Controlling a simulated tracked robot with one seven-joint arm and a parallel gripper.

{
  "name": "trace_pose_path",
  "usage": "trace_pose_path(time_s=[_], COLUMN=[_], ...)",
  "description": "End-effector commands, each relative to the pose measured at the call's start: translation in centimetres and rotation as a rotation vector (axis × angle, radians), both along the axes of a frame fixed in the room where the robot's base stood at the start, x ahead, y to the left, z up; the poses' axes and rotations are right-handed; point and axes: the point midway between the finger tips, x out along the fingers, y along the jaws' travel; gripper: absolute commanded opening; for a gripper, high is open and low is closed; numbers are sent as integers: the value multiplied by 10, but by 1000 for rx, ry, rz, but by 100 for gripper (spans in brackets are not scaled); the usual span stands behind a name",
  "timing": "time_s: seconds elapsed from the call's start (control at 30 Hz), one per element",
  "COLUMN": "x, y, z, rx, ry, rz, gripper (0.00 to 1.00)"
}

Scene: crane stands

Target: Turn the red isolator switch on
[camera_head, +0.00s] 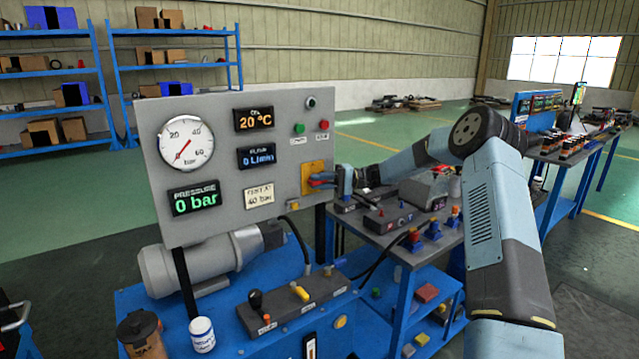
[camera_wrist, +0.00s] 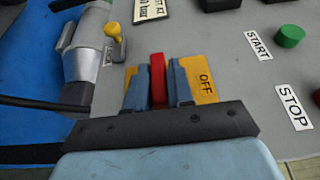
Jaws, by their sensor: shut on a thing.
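The red isolator switch handle (camera_wrist: 157,78) stands on a yellow plate (camera_wrist: 203,78) marked OFF on the panel. In the wrist view the handle runs up and down the picture, with the OFF mark to its right. My gripper (camera_wrist: 159,84) is shut on the handle, with one blue-grey finger on each side of it. In the head view the yellow plate (camera_head: 309,172) is at the panel's lower right, and my gripper (camera_head: 324,179) reaches it from the right. The handle is mostly hidden there by the fingers. No ON mark is visible.
A green START button (camera_wrist: 290,36) and a STOP label (camera_wrist: 294,106) lie beside the switch. A small yellow valve lever (camera_wrist: 115,36) is on the other side. The grey panel (camera_head: 225,125) carries a gauge and displays; the pressure display (camera_head: 195,198) reads 0 bar.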

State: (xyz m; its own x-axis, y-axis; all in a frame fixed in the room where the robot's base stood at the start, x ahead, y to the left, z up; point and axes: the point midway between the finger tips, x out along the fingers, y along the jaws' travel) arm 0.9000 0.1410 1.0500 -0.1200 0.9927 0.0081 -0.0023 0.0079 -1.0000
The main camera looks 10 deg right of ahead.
Motion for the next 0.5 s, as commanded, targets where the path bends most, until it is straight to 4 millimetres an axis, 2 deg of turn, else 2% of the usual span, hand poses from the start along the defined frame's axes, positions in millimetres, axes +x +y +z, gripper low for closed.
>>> trace_pose_path(time_s=[0.4,0.43,0.5], x=[1,1,1], y=[-4,-4,-4], z=[-4,-4,-4], rx=[1,1,1], ry=[8,8,8], rz=[-5,-5,-5], gripper=[0,23,30])
